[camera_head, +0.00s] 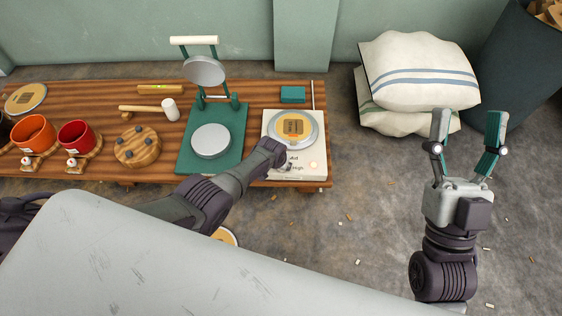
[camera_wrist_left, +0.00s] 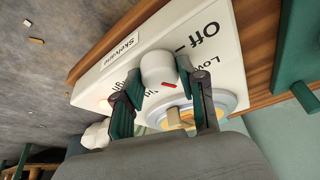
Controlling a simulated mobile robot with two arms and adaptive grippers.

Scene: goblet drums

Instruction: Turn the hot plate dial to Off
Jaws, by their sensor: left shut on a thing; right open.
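The white hot plate (camera_head: 310,173) stands at the right end of the wooden table, with a round metal heating plate on top. Its front face (camera_wrist_left: 222,22) has the labels Off, Low and a partly hidden High. The white dial (camera_wrist_left: 157,66) has a red mark, seen in the left wrist view. My left gripper (camera_wrist_left: 161,74) is shut on the dial, with one finger on each side. In the head view, my left gripper (camera_head: 281,160) hides the dial. My right gripper (camera_head: 468,130) is open and empty over the floor at the right.
A gold disc (camera_head: 293,127) sits on the heating plate. A green press (camera_head: 240,135) stands left of the hot plate. A mallet (camera_head: 168,108), a red cup (camera_head: 76,136) and an orange cup (camera_head: 36,133) are farther left. Stacked cushions (camera_head: 418,70) lie behind my right gripper.

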